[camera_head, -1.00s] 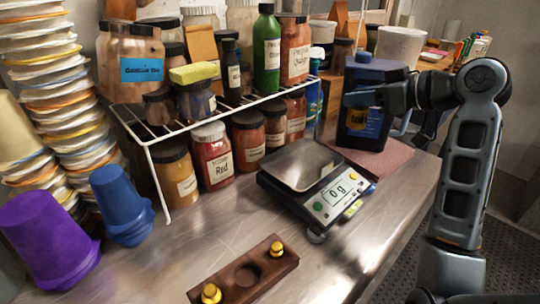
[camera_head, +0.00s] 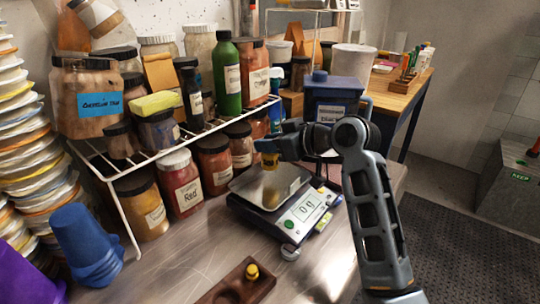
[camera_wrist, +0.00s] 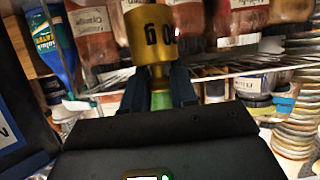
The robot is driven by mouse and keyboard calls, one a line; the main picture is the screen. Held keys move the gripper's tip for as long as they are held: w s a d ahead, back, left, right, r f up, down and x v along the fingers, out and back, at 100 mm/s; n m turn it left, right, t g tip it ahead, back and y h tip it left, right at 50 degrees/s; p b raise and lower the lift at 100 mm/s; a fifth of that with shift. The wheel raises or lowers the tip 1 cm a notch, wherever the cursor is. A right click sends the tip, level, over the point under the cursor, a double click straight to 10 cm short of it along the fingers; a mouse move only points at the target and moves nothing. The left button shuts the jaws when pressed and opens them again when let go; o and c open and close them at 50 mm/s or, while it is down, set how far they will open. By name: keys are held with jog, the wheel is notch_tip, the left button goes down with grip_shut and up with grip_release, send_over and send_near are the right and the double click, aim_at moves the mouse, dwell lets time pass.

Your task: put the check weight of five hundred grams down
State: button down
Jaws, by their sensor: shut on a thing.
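My gripper (camera_head: 268,147) is shut on a brass check weight (camera_head: 269,160). In the wrist view the weight (camera_wrist: 150,38) sits between the dark fingers (camera_wrist: 160,88), with part of its mark, a zero and a "g", showing upside down; the rest of the mark is hidden. In the head view the weight appears above the scale's steel pan (camera_head: 245,190). The scale's display (camera_head: 307,207) reads 0 g. The wooden weight block (camera_head: 228,291) lies on the bench in front, with a small brass weight (camera_head: 252,271) in it and a round empty hole.
A white wire rack (camera_head: 123,222) with jars below and bottles above stands behind and left of the scale. Blue cups (camera_head: 85,240) are at the left. Bare steel bench (camera_head: 180,255) lies between.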

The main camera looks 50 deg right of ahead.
aim_at(271, 156)
jog(key=shift+f, duration=1.85)
jog(key=shift+f, duration=0.1)
jog(key=c, duration=0.9)
grip_release()
jog(key=shift+s, duration=0.2)
jog(key=b+v, duration=0.1)
jog(key=v, duration=1)
jog(key=shift+s+r, duration=0.3)
